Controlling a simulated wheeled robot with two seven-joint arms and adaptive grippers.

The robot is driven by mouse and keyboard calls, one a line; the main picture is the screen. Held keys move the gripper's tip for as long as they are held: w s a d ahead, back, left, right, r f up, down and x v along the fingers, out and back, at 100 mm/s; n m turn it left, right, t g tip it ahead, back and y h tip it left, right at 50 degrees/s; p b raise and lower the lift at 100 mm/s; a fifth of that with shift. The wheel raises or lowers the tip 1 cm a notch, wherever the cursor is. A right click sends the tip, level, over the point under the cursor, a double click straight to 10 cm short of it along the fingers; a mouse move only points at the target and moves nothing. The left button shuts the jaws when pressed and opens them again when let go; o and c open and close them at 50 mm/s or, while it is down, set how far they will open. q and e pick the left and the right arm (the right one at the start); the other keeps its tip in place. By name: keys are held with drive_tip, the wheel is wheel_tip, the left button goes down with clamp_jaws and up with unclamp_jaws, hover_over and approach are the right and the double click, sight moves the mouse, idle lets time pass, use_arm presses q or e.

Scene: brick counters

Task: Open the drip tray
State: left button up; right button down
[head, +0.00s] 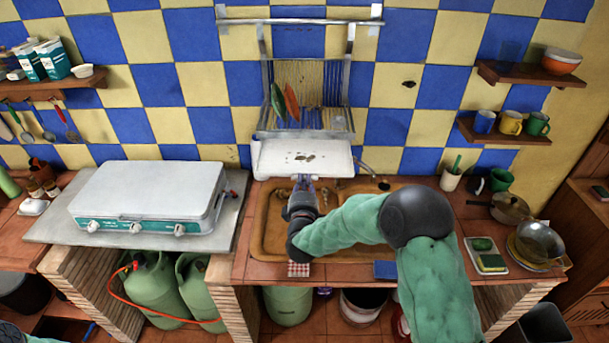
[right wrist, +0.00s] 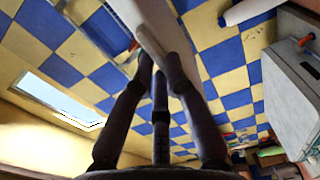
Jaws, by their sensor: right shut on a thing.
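The white drip tray (head: 270,161) sits under the wall-mounted dish rack (head: 335,75), sticking out from the wall above the sink. A few small brown marks or bits show on its surface. My right gripper (head: 302,183) reaches up over the sink to the tray's front edge, near its middle. In the right wrist view, the fingers of my right gripper (right wrist: 161,62) close together on the pale edge of the tray (right wrist: 150,30). The exact contact is partly hidden by the fingers. My left gripper is not in view.
The brown sink (head: 265,240) lies under my right arm. A white gas stove (head: 150,195) stands on the left counter. A lidded pot (head: 510,208), a pan (head: 540,240) and a sponge dish (head: 486,256) are on the right. A blue cloth or sponge (head: 385,270) lies at the front edge.

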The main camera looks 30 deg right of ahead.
drive_tip(key=shift+v, duration=1.55)
drive_tip(key=c, duration=1.5)
unclamp_jaws()
drive_tip(key=shift+d, duration=0.1)
drive_tip(key=v, duration=1.2)
drive_tip(key=shift+f, duration=0.1)
